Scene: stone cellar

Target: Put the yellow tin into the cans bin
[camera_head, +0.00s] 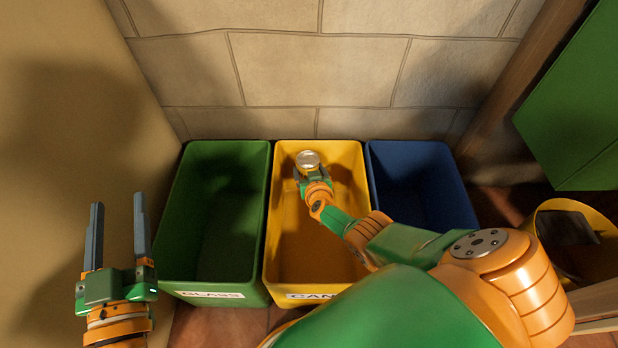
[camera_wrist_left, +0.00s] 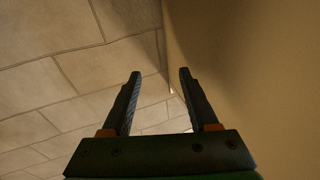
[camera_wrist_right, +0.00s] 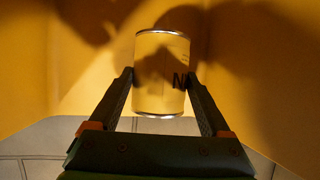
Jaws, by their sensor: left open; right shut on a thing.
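The yellow tin (camera_wrist_right: 162,75) is upside down in the right wrist view, between the fingers of my right gripper (camera_wrist_right: 163,88). In the head view its silver lid (camera_head: 308,159) shows over the back part of the yellow cans bin (camera_head: 283,235). My right gripper (camera_head: 309,173) is shut on the tin and sits over or inside the bin's opening; the exact height is hard to tell. The bin's yellow walls fill the right wrist view behind the tin. My left gripper (camera_head: 118,235) is open and empty, left of the bins; its fingers also show in the left wrist view (camera_wrist_left: 158,95).
A green bin (camera_head: 180,215) labelled GLASS stands left of the cans bin, and a blue bin (camera_head: 458,200) stands right of it. A stone wall (camera_head: 310,70) rises behind them. A yellow container (camera_head: 600,230) and a green panel (camera_head: 580,110) are at the right.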

